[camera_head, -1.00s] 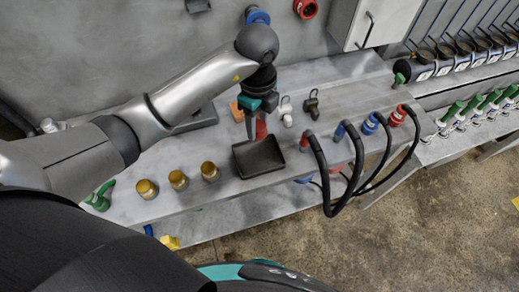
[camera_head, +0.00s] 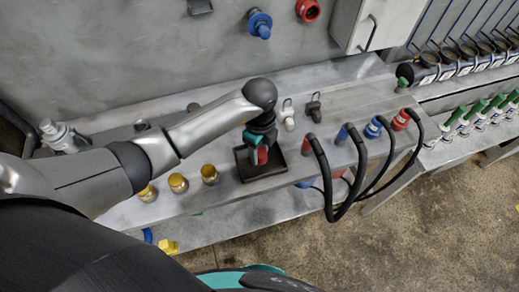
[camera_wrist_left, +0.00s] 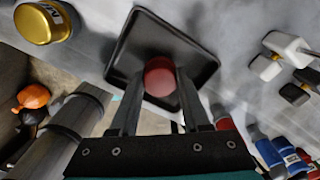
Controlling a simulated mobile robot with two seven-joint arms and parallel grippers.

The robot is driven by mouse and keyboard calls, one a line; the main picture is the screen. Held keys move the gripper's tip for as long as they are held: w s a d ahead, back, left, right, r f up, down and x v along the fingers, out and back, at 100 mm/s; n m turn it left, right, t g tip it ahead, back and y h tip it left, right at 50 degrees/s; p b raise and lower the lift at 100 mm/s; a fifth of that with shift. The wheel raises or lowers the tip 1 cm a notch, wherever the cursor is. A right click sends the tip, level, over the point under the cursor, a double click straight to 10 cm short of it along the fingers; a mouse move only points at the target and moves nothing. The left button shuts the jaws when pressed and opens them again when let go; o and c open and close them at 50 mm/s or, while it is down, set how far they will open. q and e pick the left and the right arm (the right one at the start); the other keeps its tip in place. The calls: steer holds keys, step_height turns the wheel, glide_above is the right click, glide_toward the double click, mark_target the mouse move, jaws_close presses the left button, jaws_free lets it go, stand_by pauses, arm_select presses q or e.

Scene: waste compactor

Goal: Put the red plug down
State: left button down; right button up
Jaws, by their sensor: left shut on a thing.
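The red plug (camera_head: 262,157) is between the fingers of my left gripper (camera_head: 258,146), over the black square tray (camera_head: 246,173) on the grey bench. In the left wrist view the plug's round red end (camera_wrist_left: 160,77) shows between the two dark fingers of the gripper (camera_wrist_left: 158,88), with the tray (camera_wrist_left: 190,53) behind it. The fingers are shut on the plug. I cannot tell whether the plug touches the tray floor. My right gripper is in neither view.
Several brass-topped pieces (camera_head: 178,183) stand left of the tray. A white connector (camera_head: 288,118) and a dark one (camera_head: 314,108) stand behind it to the right. Black looped cables (camera_head: 328,185) with red and blue ends rise to the right. The wall is behind the bench.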

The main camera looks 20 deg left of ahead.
mark_target(259, 152)
arm_select(q)
steer(key=shift+f, duration=0.15)
steer(key=shift+c, duration=1.8)
jaws_free()
steer(key=shift+r, duration=0.35)
step_height(259, 152, up, 12)
steer(key=p, duration=0.1)
steer(key=shift+f, duration=0.15)
